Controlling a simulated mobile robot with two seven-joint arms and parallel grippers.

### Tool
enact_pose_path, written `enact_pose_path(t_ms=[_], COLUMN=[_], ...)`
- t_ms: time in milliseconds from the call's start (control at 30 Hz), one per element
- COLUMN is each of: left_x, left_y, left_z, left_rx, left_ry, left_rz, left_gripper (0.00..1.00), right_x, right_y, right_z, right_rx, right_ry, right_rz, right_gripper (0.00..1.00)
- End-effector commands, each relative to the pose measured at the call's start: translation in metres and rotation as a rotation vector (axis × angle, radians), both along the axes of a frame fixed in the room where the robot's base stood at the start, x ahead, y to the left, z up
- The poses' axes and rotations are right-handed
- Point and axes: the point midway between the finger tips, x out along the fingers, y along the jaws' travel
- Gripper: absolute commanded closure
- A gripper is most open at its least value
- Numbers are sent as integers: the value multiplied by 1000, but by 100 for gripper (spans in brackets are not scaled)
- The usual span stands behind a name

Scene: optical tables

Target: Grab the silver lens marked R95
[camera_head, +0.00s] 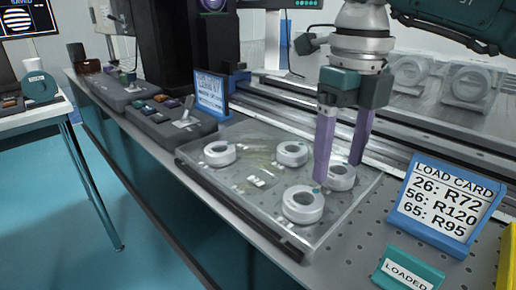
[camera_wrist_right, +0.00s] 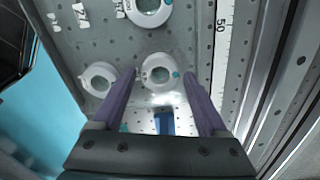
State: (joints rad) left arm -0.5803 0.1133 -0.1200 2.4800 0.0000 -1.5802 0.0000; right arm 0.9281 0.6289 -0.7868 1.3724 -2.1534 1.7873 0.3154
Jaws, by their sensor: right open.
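In the right wrist view, one holder (camera_wrist_right: 158,60) with a teal dot appears between the open fingertips (camera_wrist_right: 160,74). Contact cannot be told. My left gripper is not in view.
A blue-framed load card (camera_head: 445,205) reads 26: R72, 56: R120, 65: R95. A rail (camera_head: 285,112) runs behind the tray. A ruler marked 50 (camera_wrist_right: 222,40) shows in the wrist view. Grey trays (camera_head: 165,118) lie left.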

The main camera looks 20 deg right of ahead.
Motion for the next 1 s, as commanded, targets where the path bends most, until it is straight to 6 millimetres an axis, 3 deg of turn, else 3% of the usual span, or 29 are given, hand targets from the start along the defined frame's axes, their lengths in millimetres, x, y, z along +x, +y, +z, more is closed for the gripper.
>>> enact_pose_path(t_ms=[100,333,900,1000], left_x=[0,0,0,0], left_y=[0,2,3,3], left_z=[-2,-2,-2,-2], left_rx=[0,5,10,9], left_ry=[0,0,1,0], left_rz=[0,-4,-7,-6], left_gripper=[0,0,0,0], right_x=[0,0,0,0], right_y=[0,0,0,0], right_z=[-9,-9,-9,-9], right_rx=[-1,0,0,0], right_ry=[0,-1,-1,-1], right_rz=[1,1,1,1], right_gripper=[24,26,90,95])
